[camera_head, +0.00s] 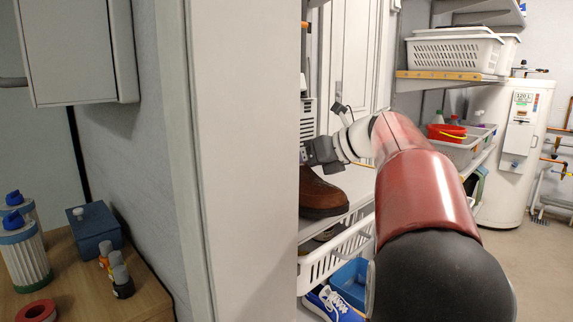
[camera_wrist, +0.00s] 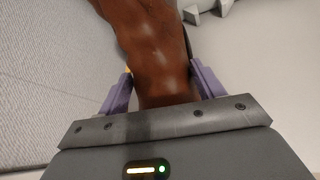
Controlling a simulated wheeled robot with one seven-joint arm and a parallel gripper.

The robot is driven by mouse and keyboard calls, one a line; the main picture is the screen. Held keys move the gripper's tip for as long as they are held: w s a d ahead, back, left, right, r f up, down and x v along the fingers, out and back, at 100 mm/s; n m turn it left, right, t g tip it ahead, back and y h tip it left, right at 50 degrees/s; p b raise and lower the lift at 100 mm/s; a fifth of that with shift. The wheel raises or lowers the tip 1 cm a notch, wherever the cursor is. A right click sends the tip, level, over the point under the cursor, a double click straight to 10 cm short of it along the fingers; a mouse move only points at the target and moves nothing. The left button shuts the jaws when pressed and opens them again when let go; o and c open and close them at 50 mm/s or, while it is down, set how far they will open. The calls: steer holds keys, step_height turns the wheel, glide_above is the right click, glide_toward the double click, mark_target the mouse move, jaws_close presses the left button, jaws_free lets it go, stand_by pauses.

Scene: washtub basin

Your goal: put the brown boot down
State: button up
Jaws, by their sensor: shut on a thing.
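The brown boot (camera_head: 322,193) shows in the head view just right of the pale wall edge, its toe low over a white shelf. The wall hides its rear part, and I cannot tell whether its sole touches the shelf. My gripper (camera_head: 307,153) is at the wall edge above the boot, its fingers hidden there. In the wrist view, the brown leather (camera_wrist: 155,55) lies between the purple fingers of my gripper (camera_wrist: 160,82), which is shut on it.
The pale wall edge (camera_head: 245,160) stands close left of my gripper. Below the shelf are a white slatted basket (camera_head: 335,250), a blue bin (camera_head: 350,280) and a blue shoe (camera_head: 333,303).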

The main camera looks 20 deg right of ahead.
steer(key=shift+s+d+f, duration=0.2)
steer(key=shift+s+d, duration=0.05)
steer(key=shift+s, duration=0.05)
steer(key=o, duration=1.4)
steer(key=shift+f, duration=0.1)
steer(key=shift+c, duration=0.2)
steer(key=p+v, duration=0.1)
steer(key=v, duration=1.1)
